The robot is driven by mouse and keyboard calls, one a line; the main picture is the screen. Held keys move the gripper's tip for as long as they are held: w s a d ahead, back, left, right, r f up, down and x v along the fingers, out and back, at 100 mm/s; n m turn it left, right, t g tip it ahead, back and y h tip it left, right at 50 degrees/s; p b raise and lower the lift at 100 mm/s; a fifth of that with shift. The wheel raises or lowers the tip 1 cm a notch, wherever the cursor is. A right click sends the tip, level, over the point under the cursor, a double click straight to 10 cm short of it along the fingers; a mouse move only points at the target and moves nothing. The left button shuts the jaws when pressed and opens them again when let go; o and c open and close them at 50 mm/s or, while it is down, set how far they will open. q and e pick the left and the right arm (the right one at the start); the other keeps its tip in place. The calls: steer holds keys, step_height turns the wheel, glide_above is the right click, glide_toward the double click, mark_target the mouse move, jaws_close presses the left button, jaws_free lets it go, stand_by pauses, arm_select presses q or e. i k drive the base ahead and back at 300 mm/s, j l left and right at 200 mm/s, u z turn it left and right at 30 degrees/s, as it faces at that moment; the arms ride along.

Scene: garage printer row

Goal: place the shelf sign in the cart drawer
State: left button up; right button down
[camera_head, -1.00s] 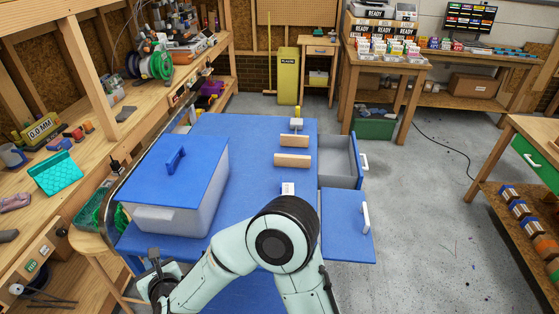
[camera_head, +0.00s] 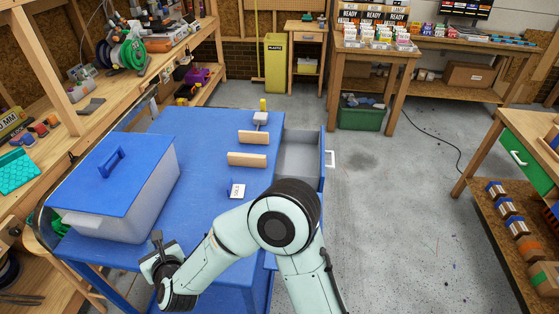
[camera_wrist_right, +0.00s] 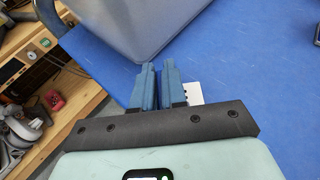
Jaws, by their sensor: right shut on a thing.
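My right gripper (camera_head: 157,243) is at the near left corner of the blue cart top, in front of the lidded bin. In the right wrist view its blue fingers (camera_wrist_right: 156,85) are nearly together. A white piece with dark marks, which I take as the shelf sign (camera_wrist_right: 195,93), shows beside the right finger; the fingers hide most of it. The cart drawer (camera_head: 301,155), grey inside, stands open on the cart's right side and looks empty where visible. My arm hides the area below it. My left gripper is not in view.
The grey bin (camera_head: 147,200) with a blue lid fills the left of the cart top (camera_head: 205,215). A small white card (camera_head: 237,190) and two wooden blocks (camera_head: 247,160) (camera_head: 253,137) stand near the drawer. The floor (camera_head: 390,220) to the right is clear.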

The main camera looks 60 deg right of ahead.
mark_target(305, 160)
steer(key=k+l, duration=0.15)
steer(key=l, duration=0.25)
steer(key=k+l, duration=0.15)
steer(key=l, duration=0.7)
steer(key=k+l, duration=0.15)
steer(key=l, duration=0.25)
steer(key=i+l, duration=0.25)
steer(key=l, duration=0.1)
